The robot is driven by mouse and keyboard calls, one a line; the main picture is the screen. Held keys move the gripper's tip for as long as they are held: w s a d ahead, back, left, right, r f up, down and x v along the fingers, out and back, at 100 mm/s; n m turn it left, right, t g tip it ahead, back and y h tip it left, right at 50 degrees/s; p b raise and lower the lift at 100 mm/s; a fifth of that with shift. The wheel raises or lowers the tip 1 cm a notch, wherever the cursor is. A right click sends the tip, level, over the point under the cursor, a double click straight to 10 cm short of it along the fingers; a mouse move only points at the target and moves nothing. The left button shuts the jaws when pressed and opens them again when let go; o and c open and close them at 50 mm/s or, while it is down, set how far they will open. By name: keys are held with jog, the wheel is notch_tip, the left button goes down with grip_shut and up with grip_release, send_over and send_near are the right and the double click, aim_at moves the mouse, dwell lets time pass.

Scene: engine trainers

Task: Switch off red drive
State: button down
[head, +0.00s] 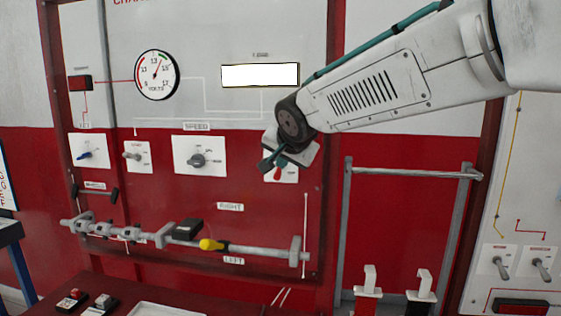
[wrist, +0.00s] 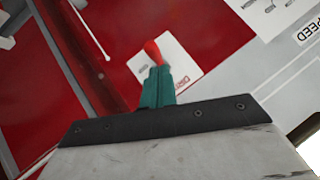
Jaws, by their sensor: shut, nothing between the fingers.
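The red drive switch shows in the head view as a small red lever (head: 277,174) on a white plate (head: 290,175), low on the right of the panel. The plate is partly hidden by my gripper. My gripper (head: 264,165) has teal fingers and is shut and empty, just in front of the plate and beside the red lever. In the wrist view the red lever (wrist: 152,52) stands right at the tips of my gripper (wrist: 157,72), on the white plate (wrist: 182,62) with its partly visible label. I cannot tell whether the fingertips touch the lever.
Left of it on the panel are a speed knob (head: 197,160), a toggle switch (head: 133,155) and a blue knob (head: 85,155). A volt gauge (head: 157,75) and a white display (head: 260,75) sit above.

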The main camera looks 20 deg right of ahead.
jog(key=shift+r, duration=0.75)
jog(key=s+f+v, duration=0.2)
jog(key=v, duration=1.1)
jog(key=shift+f, duration=0.3)
jog(key=shift+w+a, duration=0.1)
jog(key=shift+w, duration=0.05)
